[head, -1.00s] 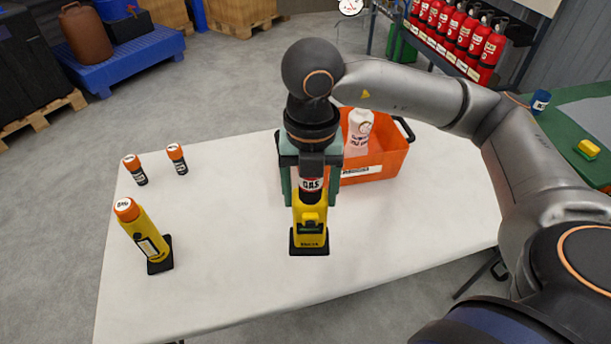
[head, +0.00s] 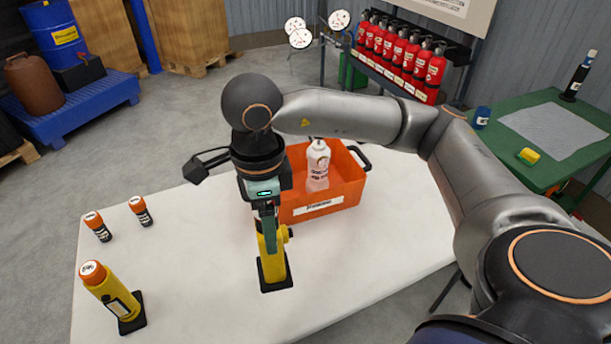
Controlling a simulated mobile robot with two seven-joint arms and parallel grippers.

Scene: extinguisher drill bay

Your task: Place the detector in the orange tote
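The detector (head: 283,262), yellow with a black base, stands upright on the white table in front of the orange tote. My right gripper (head: 268,228) points down over its upper part, which it mostly hides. One green finger lies in front of the yellow body; the other finger is hidden, so I cannot tell whether it grips. The orange tote (head: 350,192) sits at the table's far side with a white bottle (head: 318,160) standing in it. My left gripper is not in view.
A yellow device with an orange cap (head: 110,292) stands on a black base at the table's left. Two small orange-capped black cylinders (head: 97,227) (head: 140,211) are behind it. The table (head: 200,270) is clear between these and the detector. A green table (head: 560,165) stands at right.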

